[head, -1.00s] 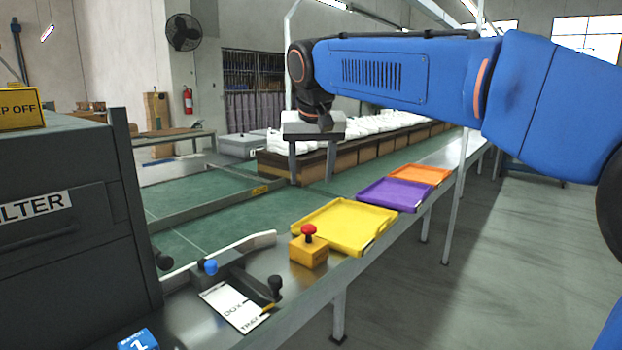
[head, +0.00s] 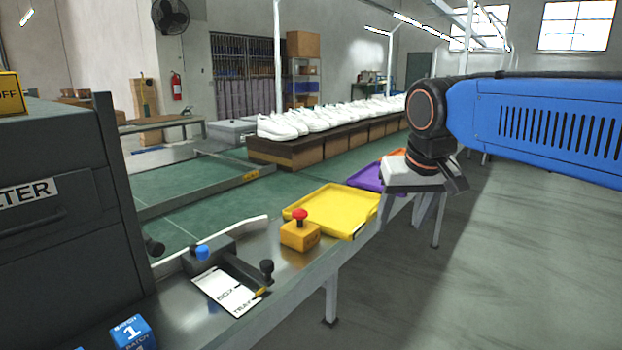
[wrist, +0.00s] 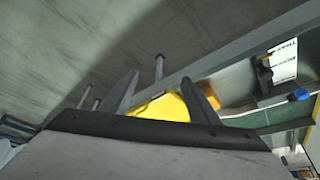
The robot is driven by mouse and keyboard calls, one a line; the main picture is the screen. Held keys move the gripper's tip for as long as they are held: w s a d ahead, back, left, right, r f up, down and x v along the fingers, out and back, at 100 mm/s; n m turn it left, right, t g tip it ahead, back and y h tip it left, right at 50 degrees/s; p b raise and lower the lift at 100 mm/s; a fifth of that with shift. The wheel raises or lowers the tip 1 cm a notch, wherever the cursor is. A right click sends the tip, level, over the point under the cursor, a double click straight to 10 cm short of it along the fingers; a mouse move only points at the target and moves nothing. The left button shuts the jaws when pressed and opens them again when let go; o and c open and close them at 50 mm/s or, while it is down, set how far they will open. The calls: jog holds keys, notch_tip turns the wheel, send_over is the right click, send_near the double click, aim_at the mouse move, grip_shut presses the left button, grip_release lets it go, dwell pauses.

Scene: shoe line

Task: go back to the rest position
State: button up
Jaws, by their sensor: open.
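My gripper (head: 404,218) hangs from the blue arm at the right of the head view, with its two grey fingers pointing down. The wrist view shows the same gripper (wrist: 160,86) with its fingers spread apart and nothing between them. In the head view it overlaps the purple tray (head: 367,176) and is close to the right end of the yellow tray (head: 333,211). The yellow tray (wrist: 163,107) also shows beyond the fingers in the wrist view. The orange tray (head: 398,153) is mostly hidden behind my arm.
A yellow box with a red button (head: 299,236) stands before the yellow tray. A lever fixture with a white card (head: 226,290) is on the near bench, beside a blue batch cube (head: 132,332). White shoes (head: 330,117) line the far bench. Clear floor lies at right.

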jog(key=s+d+f, duration=0.5)
jog(key=s+f, duration=0.4)
jog(key=s+d+f+m, duration=0.1)
jog(key=s+d+f, duration=0.4)
jog(key=s+f, duration=0.4)
jog(key=shift+s+d+f, duration=0.3)
jog(key=shift+s, duration=0.1)
